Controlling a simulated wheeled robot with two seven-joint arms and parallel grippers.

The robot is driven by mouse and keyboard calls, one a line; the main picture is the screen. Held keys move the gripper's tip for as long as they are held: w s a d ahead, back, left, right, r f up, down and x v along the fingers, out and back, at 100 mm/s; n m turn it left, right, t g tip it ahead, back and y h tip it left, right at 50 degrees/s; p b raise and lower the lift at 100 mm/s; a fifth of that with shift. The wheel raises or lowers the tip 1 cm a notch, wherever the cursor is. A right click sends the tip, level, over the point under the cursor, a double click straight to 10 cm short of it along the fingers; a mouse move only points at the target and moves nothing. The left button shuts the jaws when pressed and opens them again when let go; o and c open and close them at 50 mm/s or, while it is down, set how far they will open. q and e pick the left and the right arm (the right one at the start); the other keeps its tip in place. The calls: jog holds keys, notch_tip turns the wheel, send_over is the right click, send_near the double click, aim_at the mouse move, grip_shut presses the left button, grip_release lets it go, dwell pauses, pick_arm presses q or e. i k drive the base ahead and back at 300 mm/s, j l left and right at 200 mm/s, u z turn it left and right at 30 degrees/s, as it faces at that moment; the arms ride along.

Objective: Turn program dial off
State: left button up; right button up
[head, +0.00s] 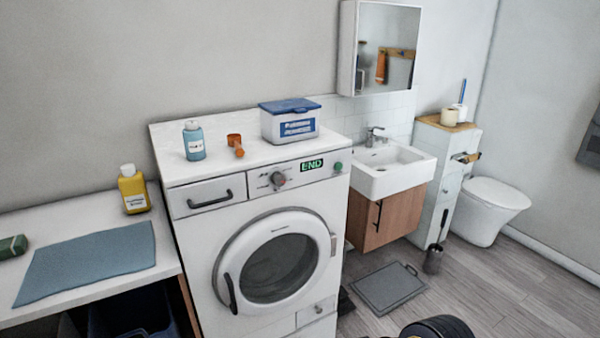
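A white front-loading washing machine (193,255) stands left of centre in the head view. Its round program dial (278,179) is on the front panel, grey with a reddish mark. Right of the dial a green display (312,165) reads "END", and a green round button (338,167) sits at the panel's right end. The round door looks closed, and the detergent drawer (210,197) is shut. The dial's exact setting is too small to read. A black, rounded part, probably mine, shows at the bottom edge right of centre. Neither gripper can be made out.
On the washer top stand a blue bottle (194,141), an orange scoop (235,144) and a blue-lidded box (289,121). A counter with a blue towel (88,262) and yellow bottle (133,190) adjoins left. A sink cabinet (388,219) is right. A grey mat (388,288) lies on the floor.

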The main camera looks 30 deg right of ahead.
aim_at(279, 178)
jog(key=i+j+z, duration=0.15)
jog(key=z, duration=0.2)
jog(key=i+j+z, duration=0.3)
